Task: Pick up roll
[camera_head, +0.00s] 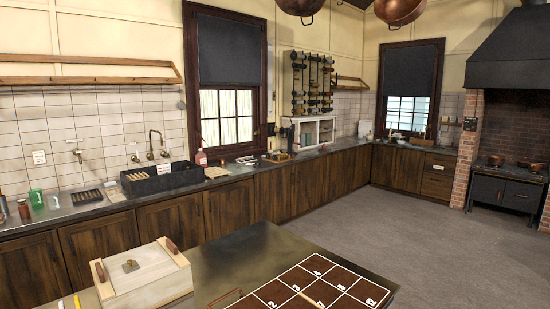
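No object is clearly recognisable as the roll at this size. A thin pale stick-like piece (311,299) lies on the brown numbered board (345,283) at the bottom of the view, partly cut off by the frame; I cannot tell if it is the roll. Several dark roller-like pieces (312,83) hang on a rack against the far wall between the windows. Small items (277,157) lie on the long counter below, too small to tell apart. My gripper is not in view.
A near table (232,258) holds a pale lidded wooden box (145,274) at the left and the numbered board at the right. A long counter (232,172) with a dark sink (160,180) runs along the wall. The grey floor (405,229) beyond the table is clear.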

